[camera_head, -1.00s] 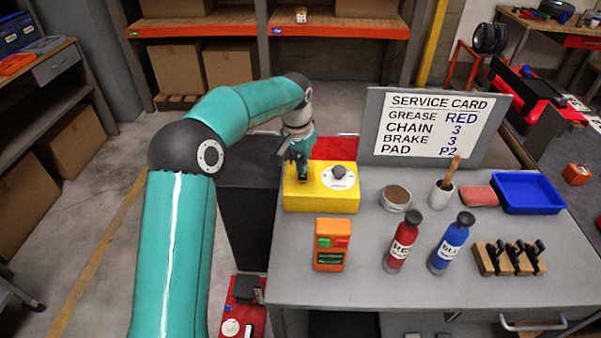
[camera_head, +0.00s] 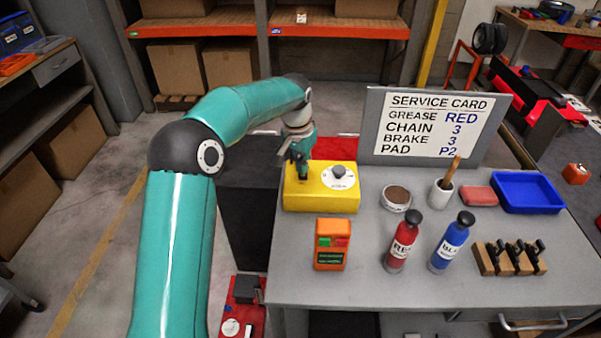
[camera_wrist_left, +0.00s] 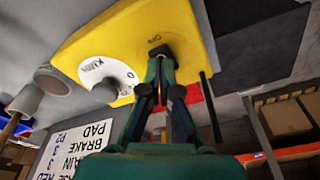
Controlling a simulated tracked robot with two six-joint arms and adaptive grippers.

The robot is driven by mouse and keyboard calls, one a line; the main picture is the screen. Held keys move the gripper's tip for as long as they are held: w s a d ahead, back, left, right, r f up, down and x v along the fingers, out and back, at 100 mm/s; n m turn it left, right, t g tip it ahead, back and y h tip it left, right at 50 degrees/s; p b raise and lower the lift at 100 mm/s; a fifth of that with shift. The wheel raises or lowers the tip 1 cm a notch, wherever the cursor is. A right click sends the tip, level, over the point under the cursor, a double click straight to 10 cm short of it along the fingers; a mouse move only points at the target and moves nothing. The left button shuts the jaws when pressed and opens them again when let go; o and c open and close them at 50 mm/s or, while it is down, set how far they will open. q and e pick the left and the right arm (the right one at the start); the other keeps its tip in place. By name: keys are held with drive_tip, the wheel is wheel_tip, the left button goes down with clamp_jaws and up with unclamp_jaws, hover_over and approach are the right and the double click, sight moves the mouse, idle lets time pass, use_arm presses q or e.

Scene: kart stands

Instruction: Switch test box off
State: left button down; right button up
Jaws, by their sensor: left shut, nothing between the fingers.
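The yellow test box (camera_head: 318,199) stands at the left end of the grey bench. My left gripper (camera_head: 303,177) is shut and empty, pointing down over the left part of the box top. In the left wrist view its fingertips (camera_wrist_left: 161,60) are together at a small dark switch (camera_wrist_left: 160,50) on the yellow top (camera_wrist_left: 185,35), beside small lettering that looks like OFF. The fingertips cover part of the switch, so I cannot tell its position. My right gripper is not in view.
An orange handheld device (camera_head: 331,245) stands in front of the box. A red bottle (camera_head: 402,243), a blue bottle (camera_head: 451,243), a tin (camera_head: 396,198) and a blue tray (camera_head: 527,193) are to the right. A service card (camera_head: 433,128) stands behind.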

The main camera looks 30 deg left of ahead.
sight(302, 176)
use_arm(q)
drive_tip(key=shift+f+b, duration=0.65)
drive_tip(key=shift+f, duration=0.35)
idle(0.4)
wheel_tip(302, 176, up, 7)
drive_tip(key=p, duration=0.6)
idle(0.7)
